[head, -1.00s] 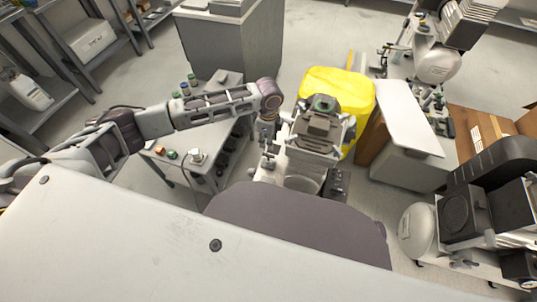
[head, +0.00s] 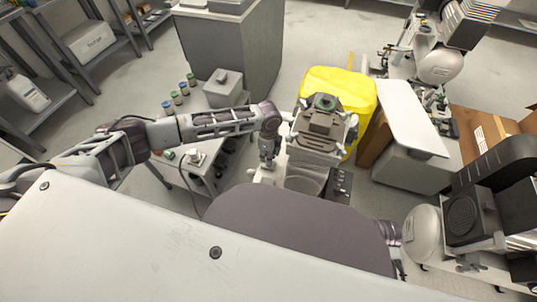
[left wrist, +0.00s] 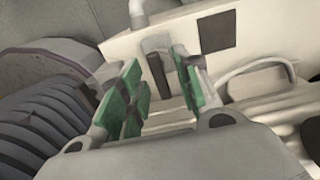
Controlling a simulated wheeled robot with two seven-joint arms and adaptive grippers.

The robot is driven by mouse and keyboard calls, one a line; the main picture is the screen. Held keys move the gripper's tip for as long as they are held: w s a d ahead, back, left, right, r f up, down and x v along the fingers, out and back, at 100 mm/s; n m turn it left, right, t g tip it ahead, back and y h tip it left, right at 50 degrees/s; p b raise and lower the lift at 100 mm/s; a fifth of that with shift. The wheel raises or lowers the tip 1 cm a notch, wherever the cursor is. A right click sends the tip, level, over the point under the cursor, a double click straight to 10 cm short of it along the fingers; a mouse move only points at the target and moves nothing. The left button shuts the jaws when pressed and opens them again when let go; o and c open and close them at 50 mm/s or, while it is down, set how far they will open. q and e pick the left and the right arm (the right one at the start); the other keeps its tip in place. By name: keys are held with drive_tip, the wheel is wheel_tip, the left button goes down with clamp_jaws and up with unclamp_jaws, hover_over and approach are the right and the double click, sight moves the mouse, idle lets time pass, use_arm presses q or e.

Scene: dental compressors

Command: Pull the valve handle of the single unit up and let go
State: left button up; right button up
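The single unit (head: 318,138) stands at the centre of the head view, with a dark grey ribbed top and a pale body. My left gripper (head: 267,160) points down at its left side. In the left wrist view, the left gripper (left wrist: 155,92) is open, its green pads apart. A grey upright bar (left wrist: 157,68) on a pale panel shows between and beyond the pads; it may be the valve handle, and I cannot tell whether the pads touch it. My right gripper (head: 400,267) shows only partly at lower right; its fingers are too small to read.
A compressor with a white tank (head: 421,236) is at right, close to my right gripper.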

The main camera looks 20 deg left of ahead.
use_arm(q)
drive_tip(key=shift+c, duration=0.3)
clamp_jaws()
use_arm(e)
drive_tip(key=shift+f, duration=0.1)
